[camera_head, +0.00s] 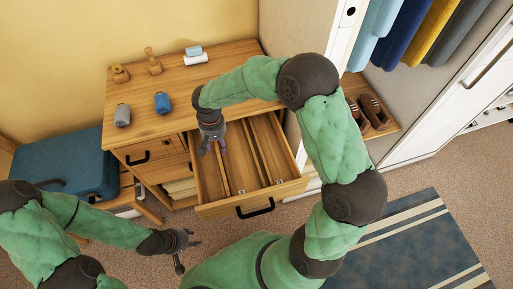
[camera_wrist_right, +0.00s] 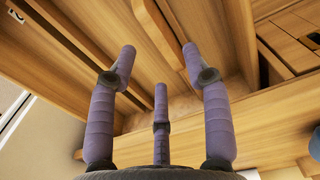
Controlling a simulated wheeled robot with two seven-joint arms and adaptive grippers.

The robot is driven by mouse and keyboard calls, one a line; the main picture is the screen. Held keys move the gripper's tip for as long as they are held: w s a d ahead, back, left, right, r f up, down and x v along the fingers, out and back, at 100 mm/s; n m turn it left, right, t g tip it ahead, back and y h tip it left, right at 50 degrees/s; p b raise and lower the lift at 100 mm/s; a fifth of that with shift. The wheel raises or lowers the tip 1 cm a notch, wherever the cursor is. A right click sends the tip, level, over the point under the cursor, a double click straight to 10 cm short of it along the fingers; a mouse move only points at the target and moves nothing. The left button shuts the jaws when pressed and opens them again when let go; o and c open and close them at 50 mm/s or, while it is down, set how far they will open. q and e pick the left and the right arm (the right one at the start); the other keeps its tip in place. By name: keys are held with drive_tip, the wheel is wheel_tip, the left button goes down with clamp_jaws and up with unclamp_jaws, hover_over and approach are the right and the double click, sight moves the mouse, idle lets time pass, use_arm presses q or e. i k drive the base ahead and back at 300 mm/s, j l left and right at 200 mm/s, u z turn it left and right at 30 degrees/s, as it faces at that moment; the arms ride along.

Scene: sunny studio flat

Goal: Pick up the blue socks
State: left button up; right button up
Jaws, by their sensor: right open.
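A blue rolled bundle (camera_head: 162,102), which looks like the blue socks, rests on top of the wooden dresser (camera_head: 225,62). A similar grey bundle (camera_head: 122,115) lies to its left. My right gripper (camera_head: 212,149) is over the dresser's pulled-out drawer (camera_head: 230,207), to the right of the blue bundle and apart from it. In the right wrist view its fingers (camera_wrist_right: 160,68) are spread and empty above the drawer's wooden dividers. My left gripper (camera_head: 188,252) is low in front of the dresser, with its fingers apart and nothing visible between them.
Wooden ornaments (camera_head: 153,62) and a small blue-and-white stack (camera_head: 195,56) stand at the dresser's back. A blue case (camera_head: 65,165) is at the left. Hanging clothes (camera_head: 415,30) and brown shoes (camera_head: 373,112) are at the right. A striped rug (camera_head: 420,245) covers the floor.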

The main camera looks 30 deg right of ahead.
sight(162, 105)
drive_tip(key=k, duration=1)
